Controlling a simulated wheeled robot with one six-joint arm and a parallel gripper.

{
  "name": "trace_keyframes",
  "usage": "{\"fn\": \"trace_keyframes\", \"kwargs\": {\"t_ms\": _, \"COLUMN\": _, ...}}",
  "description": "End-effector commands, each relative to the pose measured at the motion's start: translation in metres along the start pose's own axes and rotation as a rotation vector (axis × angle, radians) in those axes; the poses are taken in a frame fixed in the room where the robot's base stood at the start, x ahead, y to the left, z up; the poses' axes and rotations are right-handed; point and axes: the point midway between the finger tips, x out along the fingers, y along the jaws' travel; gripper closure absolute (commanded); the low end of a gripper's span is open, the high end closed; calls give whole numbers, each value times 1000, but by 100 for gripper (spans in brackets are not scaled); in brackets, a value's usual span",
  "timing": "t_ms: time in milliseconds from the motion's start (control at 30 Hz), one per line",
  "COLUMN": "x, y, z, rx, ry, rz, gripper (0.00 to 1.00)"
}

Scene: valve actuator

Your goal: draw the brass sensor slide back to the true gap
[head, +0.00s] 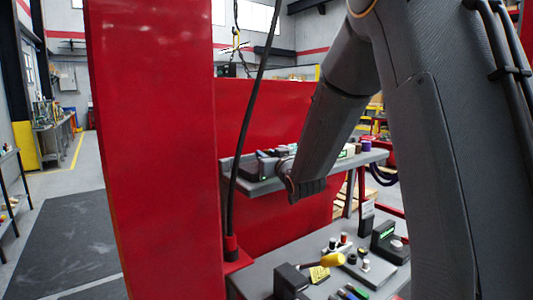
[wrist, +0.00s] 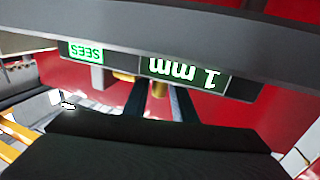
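In the wrist view, a readout (wrist: 185,73) shows "1 mm" upside down in pale green figures. A green label beside it (wrist: 85,52) reads "SEES". My gripper (wrist: 159,97) shows as two dark fingers, one on each side of the nearer brass piece. In the head view my wrist is over the upper grey shelf, and the fingers and slide cannot be made out.
A tall red panel (head: 150,150) stands left of my arm, with a black cable (head: 249,110) hanging beside it. The upper shelf (head: 262,187) carries several small items. A lower bench (head: 255,280) holds a yellow-handled tool (head: 328,260) and small boxes. Open floor lies left.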

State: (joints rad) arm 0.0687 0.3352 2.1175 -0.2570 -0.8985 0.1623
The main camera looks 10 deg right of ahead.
Motion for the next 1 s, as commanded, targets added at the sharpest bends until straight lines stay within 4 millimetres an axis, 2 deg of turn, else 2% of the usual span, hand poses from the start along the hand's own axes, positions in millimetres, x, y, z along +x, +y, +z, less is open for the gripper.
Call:
{"fn": "trace_keyframes", "kwargs": {"t_ms": 300, "x": 2, "y": 0, "z": 0, "rx": 0, "ry": 0, "rz": 0, "gripper": 77}}
{"fn": "trace_keyframes", "kwargs": {"t_ms": 433, "x": 2, "y": 0, "z": 0, "rx": 0, "ry": 0, "rz": 0, "gripper": 99}}
{"fn": "trace_keyframes", "kwargs": {"t_ms": 667, "x": 2, "y": 0, "z": 0, "rx": 0, "ry": 0, "rz": 0, "gripper": 100}}
{"fn": "trace_keyframes", "kwargs": {"t_ms": 1000, "x": 3, "y": -12, "z": 1, "rx": 0, "ry": 0, "rz": 0, "gripper": 100}}
